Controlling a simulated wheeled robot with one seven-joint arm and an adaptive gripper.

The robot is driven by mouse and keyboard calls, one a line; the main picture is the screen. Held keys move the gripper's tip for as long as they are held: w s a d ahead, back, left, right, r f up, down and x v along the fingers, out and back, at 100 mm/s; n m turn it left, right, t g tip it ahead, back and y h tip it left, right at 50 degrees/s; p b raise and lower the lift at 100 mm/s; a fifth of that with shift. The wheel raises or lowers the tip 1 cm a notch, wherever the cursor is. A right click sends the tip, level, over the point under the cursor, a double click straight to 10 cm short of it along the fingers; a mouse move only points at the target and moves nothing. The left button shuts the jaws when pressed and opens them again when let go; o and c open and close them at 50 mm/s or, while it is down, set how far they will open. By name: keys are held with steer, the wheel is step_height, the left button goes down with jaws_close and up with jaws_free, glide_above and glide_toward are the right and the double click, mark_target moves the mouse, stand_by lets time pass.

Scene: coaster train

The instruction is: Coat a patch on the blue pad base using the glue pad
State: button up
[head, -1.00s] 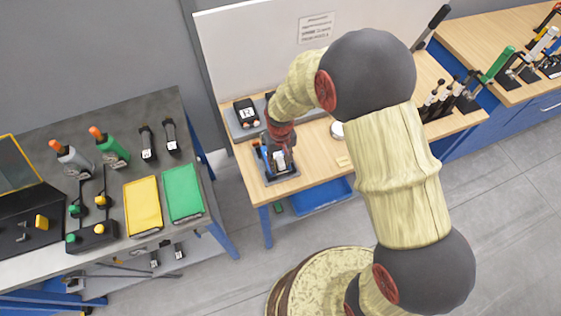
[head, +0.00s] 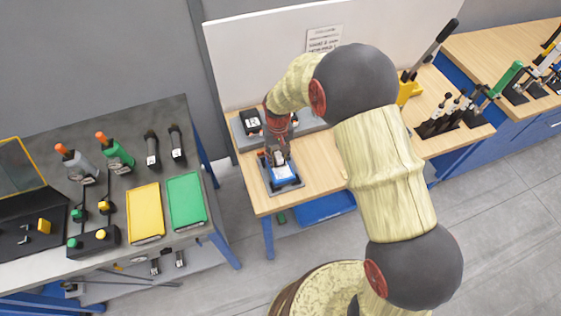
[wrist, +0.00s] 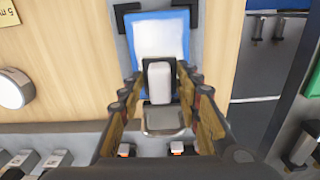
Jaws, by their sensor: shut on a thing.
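The blue pad base (head: 285,183) lies on a dark plate near the front left corner of the wooden table. In the wrist view the blue pad base (wrist: 132,45) has a large white patch (wrist: 160,35) on its face, with blue showing around it. My gripper (wrist: 162,88) is shut on the glue pad (wrist: 160,82), a small block with a pale top and dark sides. The glue pad overlaps the near edge of the blue base in this view; I cannot tell whether they touch. My gripper (head: 274,150) is partly hidden in the head view.
A grey tray (head: 240,135) with a black device (head: 249,121) stands behind the base. The wooden table (head: 318,172) is clear to its right. A round white-topped object (wrist: 12,88) shows in the wrist view. A separate bench (head: 110,125) holds yellow and green trays.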

mark_target(284, 177)
steer(key=shift+w+a, duration=0.15)
steer(key=shift+w, duration=0.3)
steer(key=shift+r, duration=0.15)
steer(key=shift+s+d, duration=0.3)
steer(key=shift+s, duration=0.65)
steer(key=shift+s+d, duration=0.25)
steer(key=shift+s, duration=0.7)
steer(key=shift+s+p, duration=0.15)
steer(key=shift+p, duration=0.15)
steer(key=shift+s+d, duration=0.25)
steer(key=shift+s, duration=0.65)
steer(key=shift+s+d, duration=0.25)
steer(key=shift+s, duration=0.65)
steer(key=shift+a+f, duration=0.1)
steer(key=shift+f, duration=0.1)
steer(key=shift+w, duration=0.1)
